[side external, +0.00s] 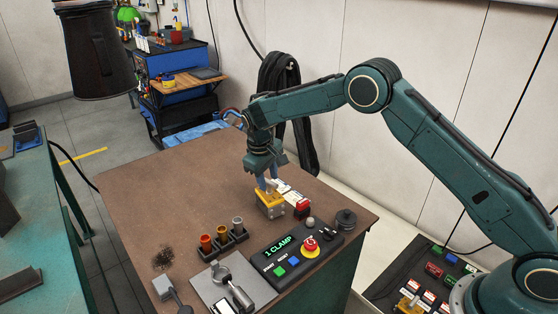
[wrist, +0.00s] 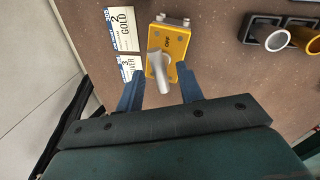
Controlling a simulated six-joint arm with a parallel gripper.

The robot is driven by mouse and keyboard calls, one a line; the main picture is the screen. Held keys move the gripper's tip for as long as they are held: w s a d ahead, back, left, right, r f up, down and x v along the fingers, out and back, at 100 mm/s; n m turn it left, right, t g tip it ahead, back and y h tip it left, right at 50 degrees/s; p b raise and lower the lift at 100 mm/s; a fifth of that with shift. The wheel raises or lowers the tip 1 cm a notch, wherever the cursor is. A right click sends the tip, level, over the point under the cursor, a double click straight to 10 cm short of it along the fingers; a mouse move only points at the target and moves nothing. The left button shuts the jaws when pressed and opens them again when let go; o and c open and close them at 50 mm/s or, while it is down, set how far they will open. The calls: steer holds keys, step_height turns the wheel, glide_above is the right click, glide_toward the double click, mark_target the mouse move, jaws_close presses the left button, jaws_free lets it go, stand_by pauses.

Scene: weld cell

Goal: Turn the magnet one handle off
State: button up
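A yellow magnet block (side external: 270,208) sits on the brown bench below my gripper (side external: 268,184). In the wrist view the yellow magnet block (wrist: 179,44) carries the word OFF on its top, and a grey handle (wrist: 160,72) lies across it, its free end pointing toward my gripper. My gripper (wrist: 159,72) is open, with one blue finger on each side of the handle and a visible gap to both. I cannot tell how high the fingertips are above the block. No number shows on the block.
Cards marked 2 GOLD (wrist: 122,30) and 3 SILVER (wrist: 127,68) lie beside the block. The bench's left part is mostly clear.

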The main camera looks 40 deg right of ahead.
jaws_close()
steer(key=shift+w+m+g, duration=0.1)
steer(key=shift+m+g, duration=0.3)
steer(key=shift+m, duration=1.8)
jaws_free()
steer(key=shift+r, duration=0.1)
